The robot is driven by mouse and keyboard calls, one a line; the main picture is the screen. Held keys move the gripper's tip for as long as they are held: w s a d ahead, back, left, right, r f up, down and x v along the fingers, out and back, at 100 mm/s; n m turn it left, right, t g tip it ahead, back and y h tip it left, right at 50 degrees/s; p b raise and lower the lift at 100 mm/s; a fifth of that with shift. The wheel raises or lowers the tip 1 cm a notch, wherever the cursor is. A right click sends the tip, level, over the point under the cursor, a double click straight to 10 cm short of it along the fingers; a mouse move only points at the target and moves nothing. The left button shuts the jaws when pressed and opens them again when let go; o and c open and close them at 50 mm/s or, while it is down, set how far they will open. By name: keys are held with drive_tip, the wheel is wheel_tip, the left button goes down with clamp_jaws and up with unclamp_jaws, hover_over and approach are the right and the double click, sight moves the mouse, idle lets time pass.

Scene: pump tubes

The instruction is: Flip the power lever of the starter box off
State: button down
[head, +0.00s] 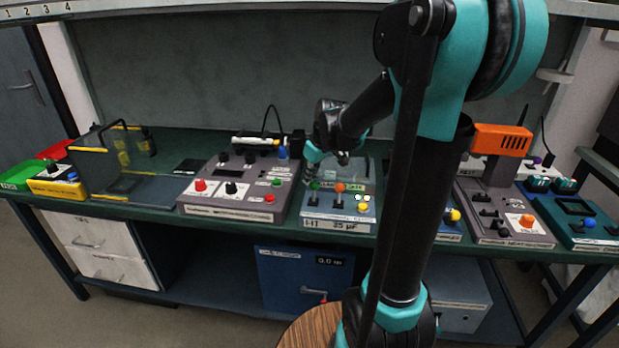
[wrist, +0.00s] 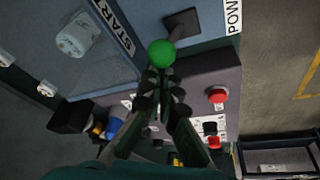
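The starter box (head: 350,210) is a blue-grey box on the bench, with a green-knobbed lever (head: 314,187) on its left side and an orange-knobbed lever beside it. In the wrist view, the green knob (wrist: 161,53) stands on a dark lever base on the blue panel (wrist: 205,22), near a cut-off label reading "POW". Part of a "START" label (wrist: 112,26) shows at upper left. My gripper (wrist: 161,82) has its fingertips close together, just short of the green knob in the picture. Whether they touch it is unclear. My gripper (head: 313,158) is above the box's left end in the head view.
A grey control box (head: 240,185) with red, black and green knobs stands close on the left. Another grey box (head: 505,215) with an orange button is at right. My arm hides part of the bench right of the starter box.

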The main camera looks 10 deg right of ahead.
drive_tip(key=s+t, duration=0.2)
drive_tip(key=s+a+t+h, duration=0.1)
drive_tip(key=shift+r+n, duration=0.25)
drive_tip(key=shift+n, duration=0.05)
drive_tip(key=s+t, duration=0.1)
drive_tip(key=t, duration=0.1)
drive_tip(key=shift+s+a+t+h, duration=0.1)
drive_tip(key=shift+s+t+h, duration=0.05)
drive_tip(key=shift+t+h, duration=0.15)
drive_tip(key=shift+r, duration=0.1)
drive_tip(key=shift+r, duration=0.7)
drive_tip(key=shift+r, duration=0.1)
